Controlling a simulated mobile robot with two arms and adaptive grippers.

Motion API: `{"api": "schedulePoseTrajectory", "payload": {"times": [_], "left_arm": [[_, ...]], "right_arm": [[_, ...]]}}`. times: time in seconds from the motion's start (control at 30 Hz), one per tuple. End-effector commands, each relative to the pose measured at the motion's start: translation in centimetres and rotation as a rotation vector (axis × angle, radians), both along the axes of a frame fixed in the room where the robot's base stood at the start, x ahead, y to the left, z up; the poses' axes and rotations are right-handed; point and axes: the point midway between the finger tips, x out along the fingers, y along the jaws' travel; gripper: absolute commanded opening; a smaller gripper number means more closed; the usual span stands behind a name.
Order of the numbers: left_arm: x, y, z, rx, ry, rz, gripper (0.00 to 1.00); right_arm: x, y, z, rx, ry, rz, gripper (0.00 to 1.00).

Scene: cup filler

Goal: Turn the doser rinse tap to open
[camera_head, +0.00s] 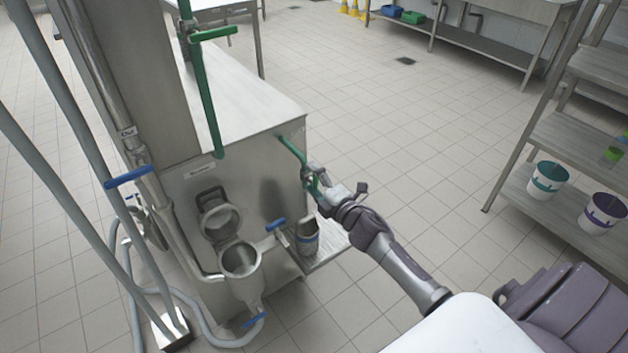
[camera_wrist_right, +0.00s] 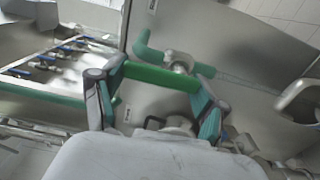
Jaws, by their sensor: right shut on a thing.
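A green tap handle (camera_head: 291,149) sticks out from the right side of the steel machine (camera_head: 240,185); I take it as the doser rinse tap. My right gripper (camera_head: 316,183) is shut on its outer part. In the right wrist view, the green handle (camera_wrist_right: 160,77) lies across between the two fingers of my right gripper (camera_wrist_right: 158,82), with a metal fitting (camera_wrist_right: 179,60) behind it. The gripper hides part of the handle in the head view. My left gripper is not in view.
Below the handle, a metal cup-shaped part (camera_head: 307,236) stands by a small plate. A blue tap handle (camera_head: 276,224) and an open-lidded steel funnel (camera_head: 239,259) are left of it. A shelf with buckets (camera_head: 547,179) stands right. The tiled floor between is clear.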

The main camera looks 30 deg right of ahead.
Motion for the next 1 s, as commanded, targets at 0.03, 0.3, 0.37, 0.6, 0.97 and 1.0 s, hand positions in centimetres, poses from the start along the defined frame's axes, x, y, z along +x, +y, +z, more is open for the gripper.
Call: {"api": "schedulePoseTrajectory", "payload": {"times": [0.03, 0.3, 0.37, 0.6, 0.97, 1.0], "left_arm": [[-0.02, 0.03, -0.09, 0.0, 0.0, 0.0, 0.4], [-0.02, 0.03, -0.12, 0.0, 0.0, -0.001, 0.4], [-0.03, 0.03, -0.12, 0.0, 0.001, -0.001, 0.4], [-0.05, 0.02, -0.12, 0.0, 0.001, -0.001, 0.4], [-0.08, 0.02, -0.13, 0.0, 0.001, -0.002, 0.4], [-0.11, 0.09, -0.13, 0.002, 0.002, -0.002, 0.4]], "right_arm": [[-0.05, 0.05, -0.19, -0.01, 0.002, 0.0, 0.38], [-0.07, 0.1, -0.19, -0.032, 0.0, 0.001, 0.38], [-0.07, 0.1, -0.19, -0.032, 0.0, 0.001, 0.38], [-0.07, 0.1, -0.21, -0.032, 0.001, 0.001, 0.8], [-0.03, 0.08, -0.09, -0.029, -0.001, 0.001, 0.99], [-0.03, 0.08, -0.08, -0.029, -0.001, 0.001, 0.99]]}}
